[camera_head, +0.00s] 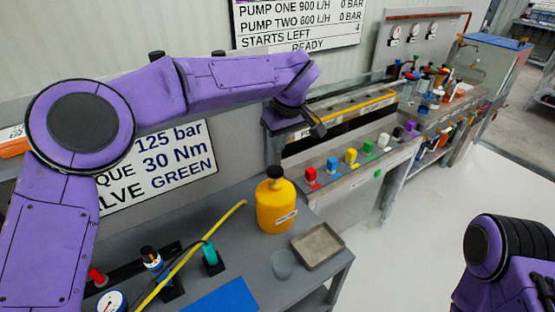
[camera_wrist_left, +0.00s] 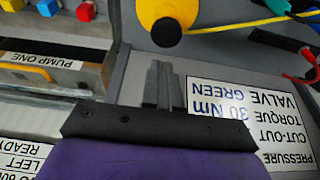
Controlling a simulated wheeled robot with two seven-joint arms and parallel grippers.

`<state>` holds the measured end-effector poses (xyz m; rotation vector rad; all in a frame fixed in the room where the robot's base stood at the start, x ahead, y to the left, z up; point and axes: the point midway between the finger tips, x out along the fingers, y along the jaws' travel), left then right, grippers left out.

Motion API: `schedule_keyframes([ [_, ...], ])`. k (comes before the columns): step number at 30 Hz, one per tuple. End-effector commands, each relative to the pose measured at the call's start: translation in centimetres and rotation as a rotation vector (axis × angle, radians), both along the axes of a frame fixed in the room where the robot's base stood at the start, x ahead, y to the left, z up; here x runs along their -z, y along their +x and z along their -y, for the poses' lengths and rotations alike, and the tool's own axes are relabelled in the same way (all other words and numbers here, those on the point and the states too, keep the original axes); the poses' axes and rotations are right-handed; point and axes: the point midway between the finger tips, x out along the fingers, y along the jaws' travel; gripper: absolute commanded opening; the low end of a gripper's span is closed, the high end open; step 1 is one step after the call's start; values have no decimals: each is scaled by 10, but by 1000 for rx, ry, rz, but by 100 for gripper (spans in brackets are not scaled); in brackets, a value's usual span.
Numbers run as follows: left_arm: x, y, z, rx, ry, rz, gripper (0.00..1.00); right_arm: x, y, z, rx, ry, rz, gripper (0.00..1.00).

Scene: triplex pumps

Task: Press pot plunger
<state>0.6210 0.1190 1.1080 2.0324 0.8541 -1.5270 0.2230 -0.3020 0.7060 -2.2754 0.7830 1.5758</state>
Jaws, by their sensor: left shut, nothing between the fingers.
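The yellow pot (camera_head: 276,212) stands upright on the grey bench, with a label on its side and a black plunger knob (camera_head: 275,172) on top. In the left wrist view the pot (camera_wrist_left: 150,12) is partly cut off by the top edge, and its black knob (camera_wrist_left: 166,32) faces the camera. My left gripper (camera_head: 318,130) is shut and empty. It is above and to the right of the pot in the head view, apart from the knob; its closed fingers (camera_wrist_left: 160,75) also show in the wrist view. My right arm shows at the lower right, but its gripper is not visible.
A grey tray (camera_head: 318,245) and a small grey cup (camera_head: 283,264) stand right of and in front of the pot. A yellow hose (camera_head: 195,250) lies left of it. Several coloured blocks (camera_head: 351,157) line the bench behind. A lettered board (camera_head: 160,165) is on the wall.

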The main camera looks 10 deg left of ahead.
Motion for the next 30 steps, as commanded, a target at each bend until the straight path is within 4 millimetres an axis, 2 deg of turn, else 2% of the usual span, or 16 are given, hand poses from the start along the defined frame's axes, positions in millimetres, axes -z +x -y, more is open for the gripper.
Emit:
schedule_keyframes([
  [3,24,5,-5,0,-1,-2,0,-3,0,0,0,0,0,0],
  [10,56,6,-3,2,-1,1,0,-9,0,0,0,1,-1,0],
  [14,64,7,-3,3,-2,1,0,-9,0,0,0,1,-1,0],
  [24,66,6,-4,1,-3,1,0,-9,0,0,0,1,-1,0],
  [30,91,5,-4,2,-2,-5,0,-12,0,0,0,1,-1,0],
])
